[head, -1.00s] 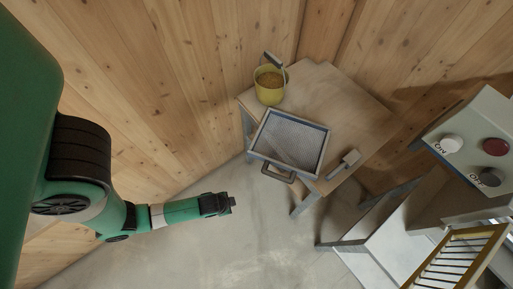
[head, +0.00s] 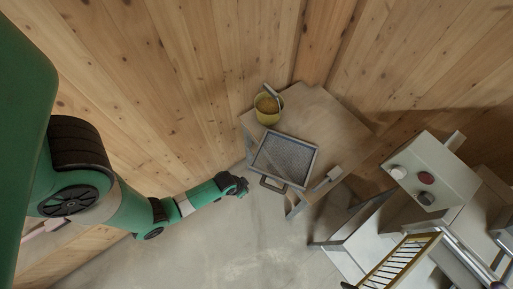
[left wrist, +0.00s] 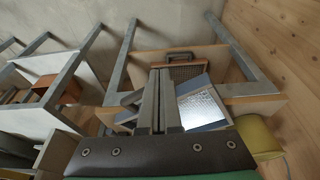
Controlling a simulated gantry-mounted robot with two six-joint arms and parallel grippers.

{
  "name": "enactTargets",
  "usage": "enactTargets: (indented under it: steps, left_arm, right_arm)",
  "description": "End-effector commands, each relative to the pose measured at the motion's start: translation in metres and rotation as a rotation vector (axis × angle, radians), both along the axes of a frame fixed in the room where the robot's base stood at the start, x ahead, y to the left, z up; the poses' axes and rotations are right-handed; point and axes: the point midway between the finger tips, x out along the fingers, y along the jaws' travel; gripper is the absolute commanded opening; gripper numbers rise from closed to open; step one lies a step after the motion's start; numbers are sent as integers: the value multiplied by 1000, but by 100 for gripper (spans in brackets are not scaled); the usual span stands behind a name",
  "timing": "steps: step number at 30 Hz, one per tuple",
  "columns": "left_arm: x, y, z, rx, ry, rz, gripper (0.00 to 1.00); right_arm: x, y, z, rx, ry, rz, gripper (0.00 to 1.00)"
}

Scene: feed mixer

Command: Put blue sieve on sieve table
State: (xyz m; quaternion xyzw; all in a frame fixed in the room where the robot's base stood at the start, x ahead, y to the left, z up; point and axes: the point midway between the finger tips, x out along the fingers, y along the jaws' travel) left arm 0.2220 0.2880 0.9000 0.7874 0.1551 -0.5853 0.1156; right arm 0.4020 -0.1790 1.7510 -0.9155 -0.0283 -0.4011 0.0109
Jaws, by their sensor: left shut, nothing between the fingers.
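A sieve (head: 287,158) with a fine grey mesh and a grey-blue frame lies on a small wooden table (head: 328,118). Its dark handle (head: 272,184) sticks out over the front-left edge. In the left wrist view the sieve (left wrist: 202,107) shows a blue rim behind the fingers, which hide part of it. My left gripper (head: 243,187) is shut and empty, a little left of the handle and apart from it. Its closed fingers (left wrist: 158,75) stand upright in the left wrist view. My right gripper is not in view.
A control box (head: 430,178) with knobs and a yellow-framed slatted rack (head: 400,262) stand at right. Concrete floor (head: 235,245) is clear.

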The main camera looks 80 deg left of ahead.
Motion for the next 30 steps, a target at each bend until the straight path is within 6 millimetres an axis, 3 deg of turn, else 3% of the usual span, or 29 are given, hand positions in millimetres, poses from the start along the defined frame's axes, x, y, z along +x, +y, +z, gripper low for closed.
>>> enactTargets:
  steps: [1, 3, 10, 12, 18, 30]
  left_arm:
    - [3, 1, -21, 0, 1, 0, 0]
    - [7, 3, -35, 0, 1, 0, 0]
    - [22, 9, -76, 0, 0, 0, 0]
    - [36, 15, -69, 1, -3, 0, 0]
    - [53, 22, -69, 0, 0, 0, 0]
    - [55, 23, -68, 0, 1, -1, 0]
  right_arm:
    - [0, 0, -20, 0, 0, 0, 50]
    - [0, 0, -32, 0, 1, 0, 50]
    - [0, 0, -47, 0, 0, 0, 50]
    - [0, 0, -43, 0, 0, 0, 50]
    - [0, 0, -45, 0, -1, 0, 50]
    - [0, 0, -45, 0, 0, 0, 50]
